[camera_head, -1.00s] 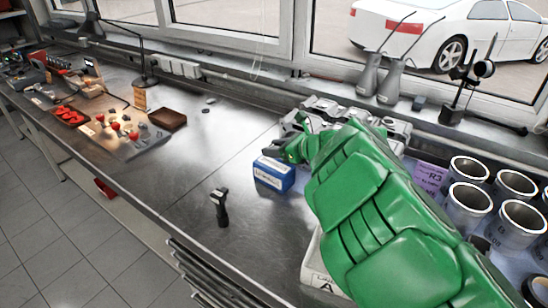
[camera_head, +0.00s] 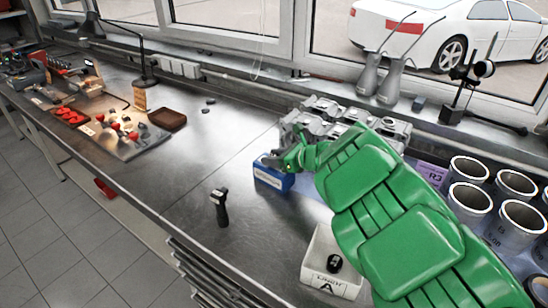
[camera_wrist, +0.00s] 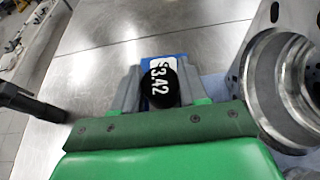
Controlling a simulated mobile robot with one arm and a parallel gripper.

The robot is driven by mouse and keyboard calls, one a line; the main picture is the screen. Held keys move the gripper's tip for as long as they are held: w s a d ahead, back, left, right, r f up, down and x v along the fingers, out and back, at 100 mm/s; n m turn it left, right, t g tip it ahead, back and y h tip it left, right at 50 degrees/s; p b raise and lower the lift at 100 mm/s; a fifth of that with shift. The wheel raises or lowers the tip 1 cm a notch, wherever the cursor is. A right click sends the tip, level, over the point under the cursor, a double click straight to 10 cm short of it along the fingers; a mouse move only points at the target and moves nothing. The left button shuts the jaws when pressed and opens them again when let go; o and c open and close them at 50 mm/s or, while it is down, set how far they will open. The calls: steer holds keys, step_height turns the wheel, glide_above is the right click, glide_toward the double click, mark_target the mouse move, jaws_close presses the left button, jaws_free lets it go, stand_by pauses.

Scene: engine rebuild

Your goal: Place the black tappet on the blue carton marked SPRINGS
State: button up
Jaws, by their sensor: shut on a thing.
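My gripper (camera_head: 276,162) is over the blue carton (camera_head: 270,180), which stands on the steel bench in front of the engine block. In the wrist view, my gripper (camera_wrist: 158,80) is shut on the black tappet (camera_wrist: 159,88), whose round face reads 3.42. The blue and white carton (camera_wrist: 172,62) shows behind the tappet, mostly covered by it and the fingers. I cannot tell whether the tappet touches the carton top. In the head view the tappet is hardly visible at the fingers.
The engine block (camera_head: 318,122) stands close behind the carton. A black handled tool (camera_head: 220,207) stands left of the carton. Metal cylinders (camera_head: 468,202) are at right. The bench left of the carton is mostly clear.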

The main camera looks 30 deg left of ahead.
steer(key=shift+f, duration=0.1)
steer(key=o, duration=1.1)
steer(key=shift+v, duration=6.05)
